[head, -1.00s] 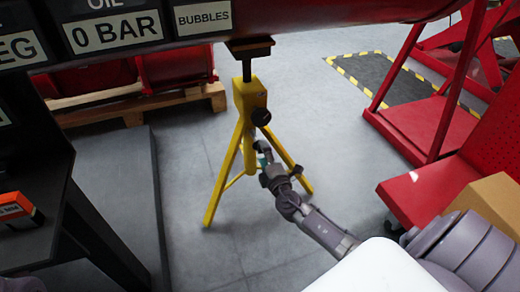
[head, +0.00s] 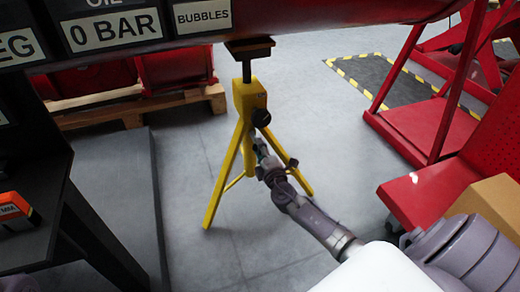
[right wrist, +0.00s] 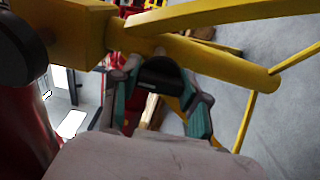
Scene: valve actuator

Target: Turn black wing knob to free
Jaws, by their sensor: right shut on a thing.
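A yellow tripod stand (head: 249,100) stands on the floor. The head view does not show the wing knob clearly behind the gripper. My left gripper is out of view.
A large red pipe (head: 310,15) rests over the stand's top. Yellow legs (head: 226,175) spread around my right gripper. A red cart (head: 430,190) with a cardboard box (head: 490,205) is at right. A black table (head: 45,190) is at left. Grey floor lies between.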

